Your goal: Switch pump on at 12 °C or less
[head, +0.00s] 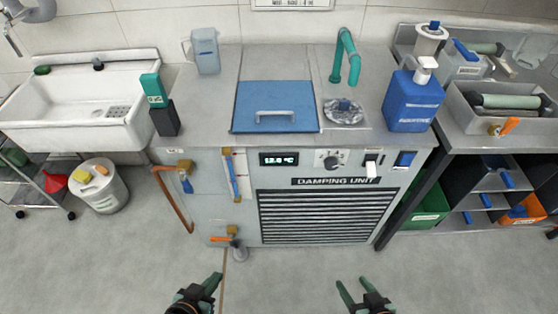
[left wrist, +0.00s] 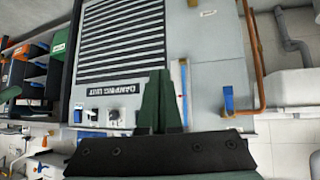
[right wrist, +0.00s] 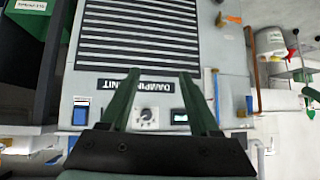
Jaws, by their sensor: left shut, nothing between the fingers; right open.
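The damping unit (head: 230,210) is a grey cabinet straight ahead. Its front carries a small black display (head: 278,159) with pale digits that look like 12.8 °C; the last digit is blurred. Right of it are a round dial (head: 331,161), a white switch (head: 372,168) with a dark upper part, and a blue part (head: 404,159). Which one is the pump switch cannot be read. My left gripper (head: 217,279) is shut and empty, low before the unit. My right gripper (head: 351,283) is open and empty, also before the unit, touching nothing. The dial shows in the right wrist view (right wrist: 147,115).
A blue lid (head: 274,98), a teal tap (head: 345,57) and a blue bottle (head: 412,100) are on top of the unit. A copper pipe (head: 173,199) and a valve outlet (head: 237,250) stick out at the front left. The floor before the grille is clear.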

